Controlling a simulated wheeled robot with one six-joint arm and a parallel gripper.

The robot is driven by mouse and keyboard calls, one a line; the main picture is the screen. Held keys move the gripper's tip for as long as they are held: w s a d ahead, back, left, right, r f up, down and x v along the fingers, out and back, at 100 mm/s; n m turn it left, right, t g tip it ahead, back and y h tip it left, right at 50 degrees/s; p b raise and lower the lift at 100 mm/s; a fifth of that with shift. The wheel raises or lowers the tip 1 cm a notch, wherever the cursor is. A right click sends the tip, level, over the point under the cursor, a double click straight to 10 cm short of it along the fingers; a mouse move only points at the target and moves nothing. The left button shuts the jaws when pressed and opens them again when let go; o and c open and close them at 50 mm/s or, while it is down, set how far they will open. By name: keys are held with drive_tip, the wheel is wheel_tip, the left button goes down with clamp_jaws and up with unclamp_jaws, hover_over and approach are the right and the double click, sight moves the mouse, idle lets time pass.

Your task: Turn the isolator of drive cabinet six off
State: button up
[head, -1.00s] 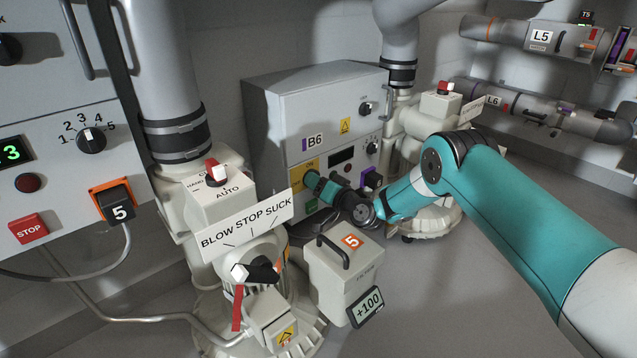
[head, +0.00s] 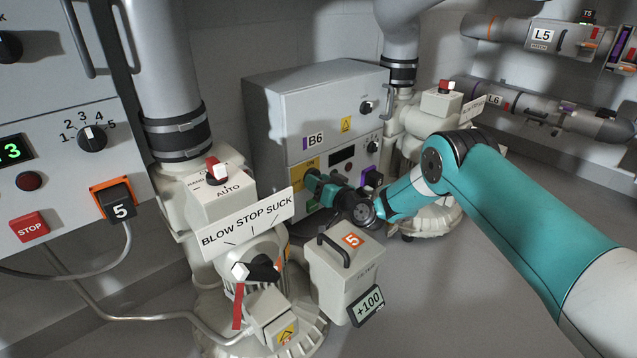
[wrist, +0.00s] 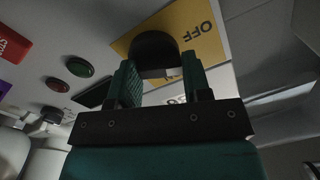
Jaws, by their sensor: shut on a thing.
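Drive cabinet six is the grey cabinet (head: 275,105) marked B6, in the middle of the head view. Its isolator has a yellow plate (head: 299,182) at the lower left of the front; part of the plate is hidden by my gripper (head: 316,184). In the wrist view the black isolator handle (wrist: 155,48) stands out from the yellow plate (wrist: 208,45), with OFF lettered at its right. My gripper (wrist: 159,64) is shut on the handle, one finger on each side. I cannot tell clearly which mark the handle points to.
A blower with a BLOW STOP SUCK sign (head: 247,219) stands in front at left. A grey box (head: 345,270) marked 5 stands below my arm. Another cabinet (head: 60,150) fills the left edge. A red button (wrist: 14,46) and dark lamps lie left of the isolator in the wrist view.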

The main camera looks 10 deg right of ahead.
drive_tip(key=o, duration=0.9)
drive_tip(key=shift+r, duration=0.1)
wheel_tip(320, 180, up, 20)
drive_tip(key=p, duration=0.9)
